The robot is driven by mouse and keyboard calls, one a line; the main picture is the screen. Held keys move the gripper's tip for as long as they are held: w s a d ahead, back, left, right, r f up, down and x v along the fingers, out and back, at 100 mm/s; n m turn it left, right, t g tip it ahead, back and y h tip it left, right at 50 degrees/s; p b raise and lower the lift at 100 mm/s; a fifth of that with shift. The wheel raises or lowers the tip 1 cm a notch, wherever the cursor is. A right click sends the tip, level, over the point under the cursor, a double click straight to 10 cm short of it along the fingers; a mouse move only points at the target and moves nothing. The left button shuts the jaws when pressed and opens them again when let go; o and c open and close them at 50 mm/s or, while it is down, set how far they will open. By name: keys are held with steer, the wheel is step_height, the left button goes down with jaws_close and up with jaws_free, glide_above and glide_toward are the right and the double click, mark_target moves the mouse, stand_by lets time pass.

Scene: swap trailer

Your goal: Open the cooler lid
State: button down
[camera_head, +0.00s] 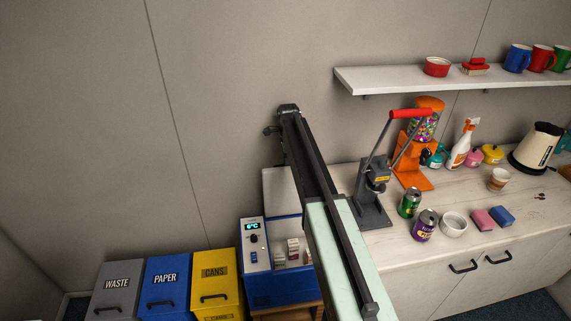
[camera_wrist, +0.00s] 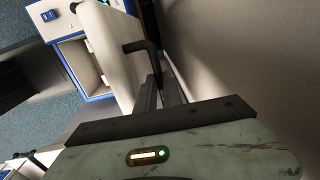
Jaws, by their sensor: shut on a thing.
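The blue and white cooler (camera_head: 275,288) stands low, left of the counter, with a lit temperature display on its panel. Its white lid (camera_head: 280,190) is raised about upright at the back, and small cartons (camera_head: 293,250) show inside. My arm hides the right part of the cooler and lid. In the wrist view the lid (camera_wrist: 112,50) stands beside the open cooler box (camera_wrist: 78,58). My gripper (camera_wrist: 158,82) is shut on the black lid handle (camera_wrist: 142,46). In the head view my gripper (camera_head: 275,131) is above the lid, near the wall.
Waste, paper and cans bins (camera_head: 166,285) stand left of the cooler. The counter (camera_head: 445,215) on the right holds a press (camera_head: 373,185), a candy machine (camera_head: 415,165), cans and a kettle (camera_head: 537,147). A shelf (camera_head: 400,78) with mugs is above. The wall is close behind my gripper.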

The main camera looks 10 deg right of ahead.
steer(key=shift+w+d, duration=0.1)
steer(key=shift+d, duration=0.1)
steer(key=c, duration=1.5)
jaws_free()
steer(key=shift+r, duration=0.1)
steer(key=r+p, duration=0.8)
steer(key=shift+s+a, duration=0.1)
steer(key=shift+s, duration=0.2)
steer(key=shift+f, duration=0.2)
